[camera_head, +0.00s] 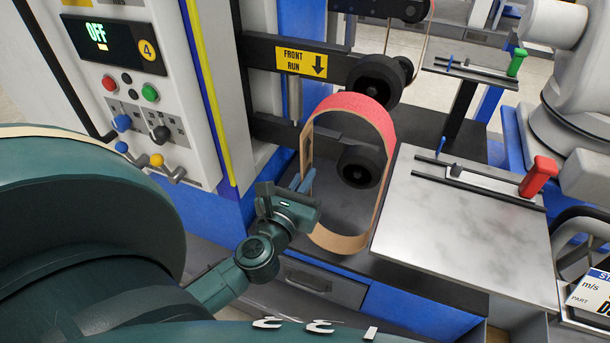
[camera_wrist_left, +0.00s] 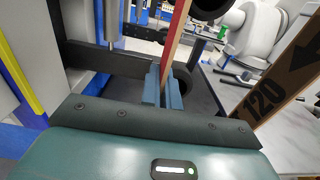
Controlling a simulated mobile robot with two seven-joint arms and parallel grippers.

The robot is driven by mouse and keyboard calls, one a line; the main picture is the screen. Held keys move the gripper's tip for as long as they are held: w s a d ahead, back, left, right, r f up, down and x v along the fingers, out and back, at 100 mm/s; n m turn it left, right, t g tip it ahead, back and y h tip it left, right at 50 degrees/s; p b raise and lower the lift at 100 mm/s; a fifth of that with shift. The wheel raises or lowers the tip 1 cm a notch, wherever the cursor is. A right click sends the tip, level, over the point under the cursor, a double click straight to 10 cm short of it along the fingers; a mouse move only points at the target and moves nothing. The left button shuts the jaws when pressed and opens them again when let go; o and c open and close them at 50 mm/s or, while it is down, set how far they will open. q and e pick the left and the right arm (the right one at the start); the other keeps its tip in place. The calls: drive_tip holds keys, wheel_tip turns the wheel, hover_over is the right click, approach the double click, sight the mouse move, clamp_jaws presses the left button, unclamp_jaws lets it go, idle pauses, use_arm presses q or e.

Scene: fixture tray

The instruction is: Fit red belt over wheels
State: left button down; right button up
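The belt (camera_head: 355,105) is a loop, red outside and tan inside, standing upright in front of the machine. My left gripper (camera_head: 304,182) is shut on its left edge. In the left wrist view the fingers (camera_wrist_left: 165,92) pinch the belt (camera_wrist_left: 174,45) edge-on; its far side shows a printed "120" and an arrow. The upper black wheel (camera_head: 378,76) is just above and behind the belt's top. The lower black wheel (camera_head: 358,166) shows through the loop; I cannot tell whether the belt is around it or in front of it. My right gripper is not in view.
A control panel (camera_head: 135,90) reading OFF, with buttons and levers, stands at the left. A marble-topped table (camera_head: 460,235) with a red-handled guide (camera_head: 538,177) is close to the belt's right. A similar guide with a green handle (camera_head: 517,62) is farther back.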

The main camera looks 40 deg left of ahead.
use_arm(q)
drive_tip(key=p+x, duration=0.2)
drive_tip(key=x, duration=0.6)
idle(0.6)
drive_tip(key=shift+w+a+r, duration=0.1)
drive_tip(key=shift+w, duration=0.1)
idle(0.3)
drive_tip(key=shift+w, duration=0.3)
drive_tip(key=shift+w+a, duration=0.1)
drive_tip(key=shift+w, duration=0.05)
drive_tip(key=shift+x, duration=1.4)
